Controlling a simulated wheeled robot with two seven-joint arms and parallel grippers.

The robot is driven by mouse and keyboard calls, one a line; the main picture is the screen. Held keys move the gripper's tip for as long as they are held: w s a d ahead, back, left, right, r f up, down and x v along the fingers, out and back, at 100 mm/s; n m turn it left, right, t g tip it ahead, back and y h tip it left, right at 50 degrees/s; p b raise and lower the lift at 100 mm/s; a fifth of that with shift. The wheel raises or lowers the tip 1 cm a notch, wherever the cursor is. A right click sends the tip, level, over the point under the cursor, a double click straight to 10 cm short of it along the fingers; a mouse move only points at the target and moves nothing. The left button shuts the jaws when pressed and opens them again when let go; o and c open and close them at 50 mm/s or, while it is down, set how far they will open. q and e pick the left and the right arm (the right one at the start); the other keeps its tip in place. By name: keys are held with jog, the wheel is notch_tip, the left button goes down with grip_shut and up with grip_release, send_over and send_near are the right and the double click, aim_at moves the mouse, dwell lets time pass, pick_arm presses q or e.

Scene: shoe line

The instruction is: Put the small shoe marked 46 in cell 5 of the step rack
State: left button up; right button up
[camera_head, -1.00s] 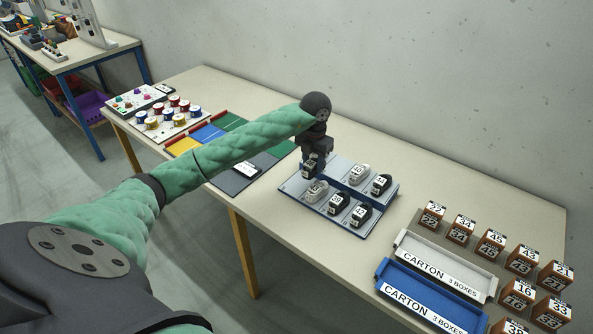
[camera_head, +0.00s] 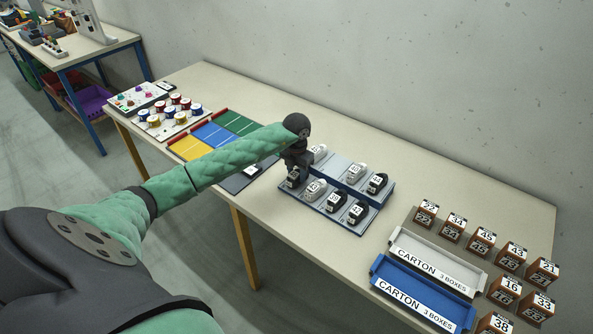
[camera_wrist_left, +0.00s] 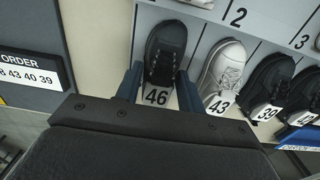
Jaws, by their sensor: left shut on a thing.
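The black shoe marked 46 (camera_wrist_left: 165,55) is between the fingers of my left gripper (camera_wrist_left: 158,88) in the left wrist view, its white tag towards me. The head view shows my left gripper (camera_head: 293,181) at the left end of the front row of the step rack (camera_head: 340,228). The shoe is beside the white shoe marked 43 (camera_wrist_left: 222,75), over the leftmost front place. I cannot tell whether it touches the rack, and that place's number is hidden. My right gripper is not in view.
Dark shoes, one marked 39 (camera_wrist_left: 268,85), stand further right in the front row. White and black shoes stand on the back step. An order display (camera_wrist_left: 32,72) lies left of the rack. Carton trays (camera_head: 397,242) and numbered boxes (camera_head: 452,228) are at the right.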

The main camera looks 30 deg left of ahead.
pick_arm(q)
jog(key=shift+f, duration=0.15)
jog(key=shift+f, duration=0.1)
jog(key=o, duration=1)
jog(key=shift+c, duration=0.2)
